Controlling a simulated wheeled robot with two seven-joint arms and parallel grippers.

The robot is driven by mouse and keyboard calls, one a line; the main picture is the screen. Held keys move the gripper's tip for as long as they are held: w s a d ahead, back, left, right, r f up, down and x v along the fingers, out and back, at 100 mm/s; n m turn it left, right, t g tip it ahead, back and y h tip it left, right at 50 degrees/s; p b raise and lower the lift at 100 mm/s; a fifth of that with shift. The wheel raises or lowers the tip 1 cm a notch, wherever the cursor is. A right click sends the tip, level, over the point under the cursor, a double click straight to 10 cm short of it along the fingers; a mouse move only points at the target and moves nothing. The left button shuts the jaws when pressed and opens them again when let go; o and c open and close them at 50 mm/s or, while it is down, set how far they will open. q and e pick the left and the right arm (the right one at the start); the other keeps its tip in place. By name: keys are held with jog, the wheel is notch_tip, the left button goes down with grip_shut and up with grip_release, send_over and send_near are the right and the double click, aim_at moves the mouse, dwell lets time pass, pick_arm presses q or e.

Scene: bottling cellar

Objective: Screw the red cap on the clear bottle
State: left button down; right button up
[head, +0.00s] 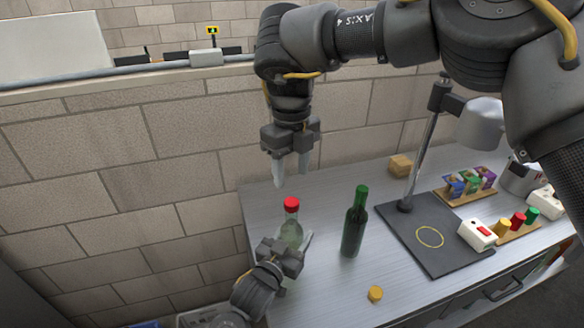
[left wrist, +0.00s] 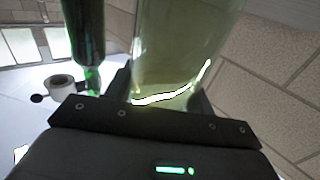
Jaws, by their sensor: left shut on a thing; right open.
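The clear bottle (head: 291,232) stands upright near the left end of the bench, and its lower part is partly hidden by my left gripper. The red cap (head: 291,203) sits on top of its neck; I cannot tell how tightly. My left gripper (head: 287,250) is shut on the bottle's body. In the left wrist view the pale greenish bottle (left wrist: 178,50) rises between the fingers, with no cap visible. My right gripper (head: 291,176) points down, open and empty, its fingertips a little above the red cap and apart from it.
A dark green bottle (head: 354,225) stands just right of the clear one. A yellow cap (head: 375,293) lies near the front. A black mat (head: 452,262), a lamp (head: 486,122), a white switch box (head: 476,236) and a wooden block (head: 400,165) occupy the right and back. A brick wall stands behind.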

aim_at(292, 202)
jog(key=shift+f, duration=4)
jog(key=shift+c, duration=0.4)
jog(key=c, duration=0.9)
jog(key=o, duration=1.1)
notch_tip(292, 202, up, 12)
